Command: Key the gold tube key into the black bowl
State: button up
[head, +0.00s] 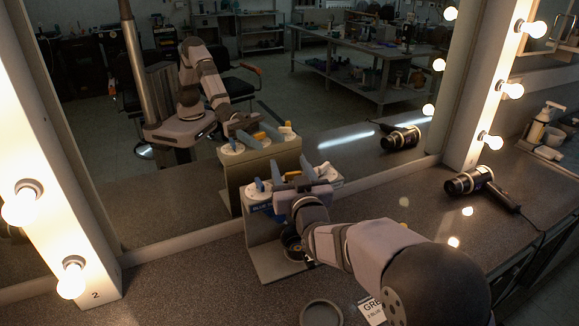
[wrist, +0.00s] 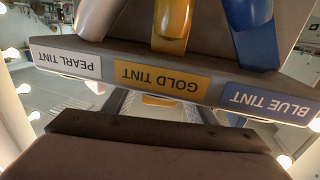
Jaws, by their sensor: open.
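The rack (head: 262,232) stands on the counter against the mirror, with PEARL, GOLD and BLUE TINT labels, upside down in the wrist view. The gold tube key (head: 292,175) shows small at the rack top, between the blue and pearl ones. In the wrist view a gold tube (wrist: 172,25) rises behind the GOLD TINT label, and a gold piece (wrist: 158,100) shows below it between my fingers. My gripper (wrist: 163,105) is open at the rack; contact cannot be told. A dark round bowl (head: 321,314) sits on the counter at the bottom, empty as far as I see.
A blue tube (wrist: 253,35) and a pearl one flank the gold. A dark round object (head: 293,246) sits at the rack's lower front, partly behind my arm. A printed card (head: 372,311) lies near the bowl. A hair dryer (head: 470,182) lies right; the counter between is clear.

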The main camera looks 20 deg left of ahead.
aim_at(293, 175)
jog(key=shift+b+v, duration=1)
jog(key=shift+v, duration=2.4)
jog(key=shift+s+r, duration=0.1)
jog(key=p, duration=0.2)
jog(key=s+p, duration=0.1)
jog(key=p, duration=0.1)
jog(key=shift+s+d+r, duration=0.1)
jog(key=shift+d+r, duration=0.15)
jog(key=shift+d, duration=0.15)
jog(key=shift+f+p+x, duration=0.15)
jog(key=shift+p+x, duration=1.15)
jog(key=shift+p, duration=0.2)
jog(key=shift+f+p+x, duration=0.15)
jog(key=shift+p+x, duration=1.1)
jog(key=shift+p, duration=0.25)
jog(key=c, duration=1.1)
